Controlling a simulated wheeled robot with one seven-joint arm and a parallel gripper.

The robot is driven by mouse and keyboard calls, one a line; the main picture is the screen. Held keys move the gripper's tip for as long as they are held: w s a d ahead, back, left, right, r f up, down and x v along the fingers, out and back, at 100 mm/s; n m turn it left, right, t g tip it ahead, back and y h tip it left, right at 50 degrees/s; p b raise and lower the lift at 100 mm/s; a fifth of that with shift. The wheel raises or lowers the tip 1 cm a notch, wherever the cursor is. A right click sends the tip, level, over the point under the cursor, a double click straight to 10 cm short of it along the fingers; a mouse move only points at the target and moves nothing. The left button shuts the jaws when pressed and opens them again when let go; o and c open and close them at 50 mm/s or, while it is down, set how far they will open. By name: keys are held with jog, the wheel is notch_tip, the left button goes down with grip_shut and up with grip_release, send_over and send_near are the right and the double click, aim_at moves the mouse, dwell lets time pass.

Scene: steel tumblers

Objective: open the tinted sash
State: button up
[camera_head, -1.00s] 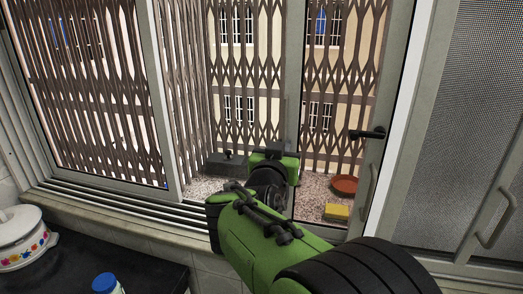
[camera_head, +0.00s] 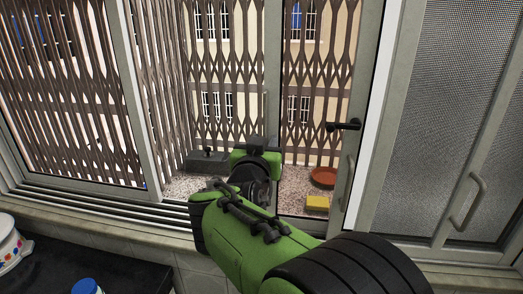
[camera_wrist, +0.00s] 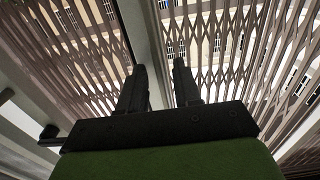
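The tinted sash (camera_head: 272,60) is the glazed panel right of centre in the head view, with a pale metal stile on its left side. My gripper (camera_head: 262,146) is in front of the lower part of that stile, seen from behind. In the wrist view, my gripper's two black fingers (camera_wrist: 160,66) stand apart. The pale stile (camera_wrist: 143,35) runs through the gap between them in the picture, with brownish glass to its left. I cannot tell whether the fingers touch it or how deep it lies between them.
A black handle (camera_head: 343,125) and a grey pull (camera_head: 345,190) are at the sash's right. A mesh door (camera_head: 440,130) stands further right. A black box (camera_head: 206,160), red dish (camera_head: 324,177) and yellow sponge (camera_head: 317,203) lie beyond the sill. A pot (camera_head: 8,245) is left.

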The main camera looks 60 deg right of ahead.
jog(key=b+v, duration=0.1)
jog(key=v, duration=1.4)
jog(key=shift+s+a, duration=0.2)
jog(key=shift+a, duration=0.05)
jog(key=w+a+f+n+t+y+p, duration=0.1)
jog(key=w+a+f+n+y+p, duration=0.3)
jog(key=a+f+n+y+p, duration=0.5)
jog(key=s+a+n+g+y, duration=0.1)
jog(key=s+a+n+y, duration=0.2)
jog(key=a+n+y, duration=0.2)
jog(key=a+y, duration=0.3)
jog(key=a, duration=0.4)
jog(key=shift+r, duration=0.25)
